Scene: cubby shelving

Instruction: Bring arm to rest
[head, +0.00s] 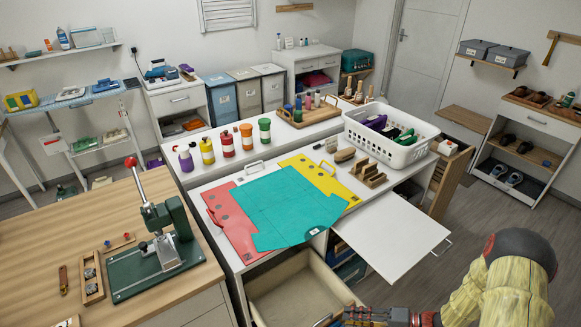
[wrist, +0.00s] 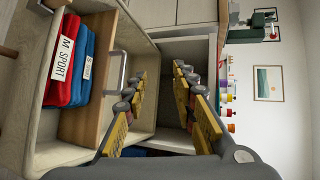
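My gripper (head: 376,316) is at the bottom edge of the head view, low in front of the white counter and just right of the open drawer (head: 290,290). My arm, in a yellowish cover, comes in from the lower right. In the wrist view my gripper (wrist: 160,70) has its two yellow-padded fingers spread apart with nothing between them. Beyond the fingers are a drawer front and an open cabinet space. Whether the fingers touch any edge cannot be told.
Folded red (wrist: 62,60) and blue (wrist: 84,68) shirts lie in an open drawer in the wrist view. A white pull-out board (head: 395,238) juts from the counter. A wooden bench (head: 60,235) stands left; floor at right is clear.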

